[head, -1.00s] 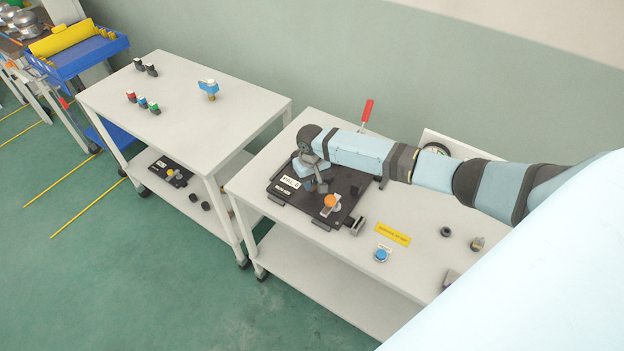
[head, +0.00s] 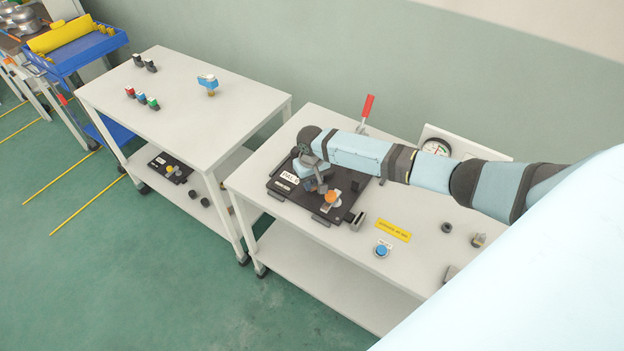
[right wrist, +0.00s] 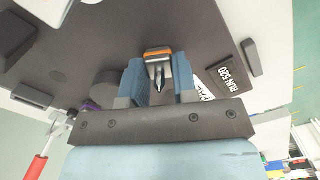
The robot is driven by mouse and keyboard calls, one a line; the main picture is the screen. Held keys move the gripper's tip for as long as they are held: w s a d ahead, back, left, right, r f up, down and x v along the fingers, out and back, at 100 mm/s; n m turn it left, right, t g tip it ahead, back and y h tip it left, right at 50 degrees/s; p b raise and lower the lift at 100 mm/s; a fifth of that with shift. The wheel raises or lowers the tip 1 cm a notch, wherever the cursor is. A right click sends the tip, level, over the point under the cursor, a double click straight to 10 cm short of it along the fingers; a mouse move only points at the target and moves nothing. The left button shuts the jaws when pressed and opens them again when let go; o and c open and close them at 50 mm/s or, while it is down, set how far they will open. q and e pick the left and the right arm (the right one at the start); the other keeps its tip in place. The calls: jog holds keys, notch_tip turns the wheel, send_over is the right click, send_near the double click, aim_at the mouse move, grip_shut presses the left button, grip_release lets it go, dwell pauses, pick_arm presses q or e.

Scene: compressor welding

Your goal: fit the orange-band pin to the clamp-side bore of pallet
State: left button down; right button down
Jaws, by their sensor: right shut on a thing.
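My right gripper (right wrist: 157,75) is shut on the orange-band pin (right wrist: 158,54), which shows between the blue fingertips in the right wrist view. In the head view my right gripper (head: 322,185) points down over the dark pallet (head: 283,197) on the right table. A round orange top (head: 332,197) shows beside the fingertips; I cannot tell whether it is the held pin or a separate part. The clamp's red handle (head: 367,107) stands upright behind the pallet. Fingers and wrist hide the bores, so whether the pin is in one cannot be told. My left gripper is not in view.
A dark block (head: 357,221) stands just right of the pallet. A blue button (head: 382,251), a yellow label (head: 394,230) and a gauge (head: 437,147) are farther right. The left table (head: 180,115) holds several coloured small parts. Another pallet (head: 170,167) lies on its lower shelf.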

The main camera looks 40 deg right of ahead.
jog(key=shift+p, duration=0.35)
dwell(0.5)
jog(key=c, duration=0.8)
grip_release()
notch_tip(320, 180, up, 14)
jog(key=shift+w+b, duration=0.2)
jog(key=shift+b, duration=0.15)
jog(key=shift+f, duration=0.15)
